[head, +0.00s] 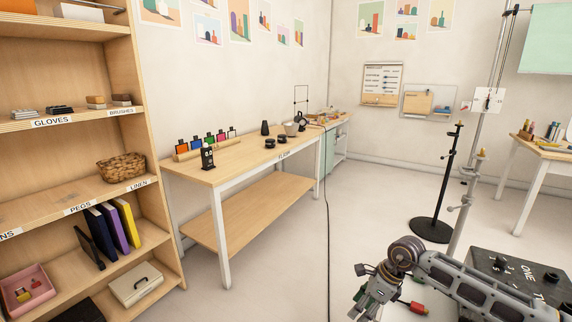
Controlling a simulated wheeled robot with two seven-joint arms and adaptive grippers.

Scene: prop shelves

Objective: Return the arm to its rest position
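My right arm (470,285) comes in from the lower right and is bent at a round joint. Its gripper (366,308) hangs at the bottom edge, pointing down and to the left over the floor. The fingertips are small and partly cut off by the frame, so I cannot tell whether they are open or shut. No object shows clearly between them. My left arm and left gripper are not in view.
A wooden shelf (58,68) stands at left, with a basket (121,168) and binders. A workbench (226,165) holds small props along the wall. A black stand (432,229) and a dark box (520,264) are near my arm. Open floor lies between.

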